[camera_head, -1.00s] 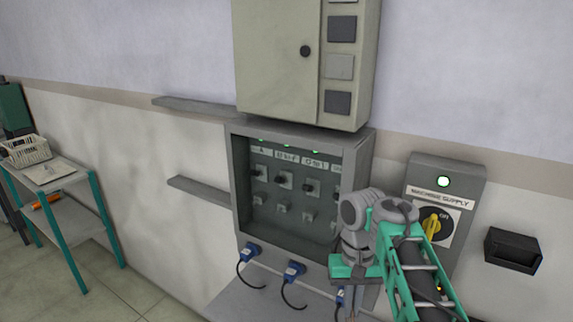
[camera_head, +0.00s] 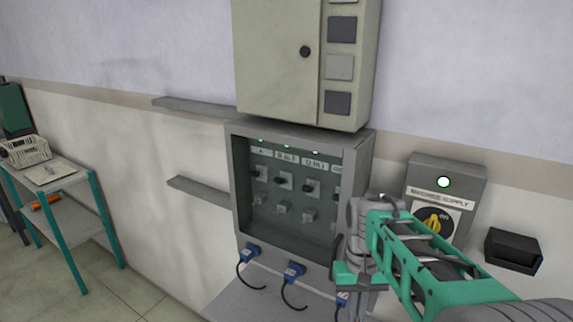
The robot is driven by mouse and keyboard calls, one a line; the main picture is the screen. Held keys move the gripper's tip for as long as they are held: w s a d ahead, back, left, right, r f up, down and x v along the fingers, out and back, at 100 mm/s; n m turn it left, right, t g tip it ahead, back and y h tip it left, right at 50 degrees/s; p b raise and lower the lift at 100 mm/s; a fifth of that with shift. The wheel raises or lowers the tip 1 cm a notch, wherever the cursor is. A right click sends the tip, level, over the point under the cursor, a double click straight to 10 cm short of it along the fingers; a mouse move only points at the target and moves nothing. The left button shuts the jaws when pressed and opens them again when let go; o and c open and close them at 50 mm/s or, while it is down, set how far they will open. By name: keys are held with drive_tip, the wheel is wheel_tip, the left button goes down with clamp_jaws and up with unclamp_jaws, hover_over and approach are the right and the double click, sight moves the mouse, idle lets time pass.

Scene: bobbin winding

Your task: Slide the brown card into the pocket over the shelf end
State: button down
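No brown card can be made out in this view; my arm and gripper hide part of the panel's lower right. My gripper (camera_head: 352,307) points down at the right end of the grey ledge below the open switch box. Its fingertips are small and partly cut off by the bottom edge, so I cannot tell whether it is open or holds anything. Several flat squares, dark and light grey, run down the right strip of the upper cabinet (camera_head: 278,60). I cannot tell which, if any, is the pocket.
The open switch box (camera_head: 240,190) has blue plugs (camera_head: 293,272) hanging below it. Two narrow grey shelves (camera_head: 205,108) stick out at its left. The machine supply switch (camera_head: 433,222) and a black wall box (camera_head: 513,250) are at right. A green-legged table (camera_head: 75,240) stands far left.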

drive_tip(key=shift+w+a+r, duration=0.7)
drive_tip(key=shift+r, duration=0.1)
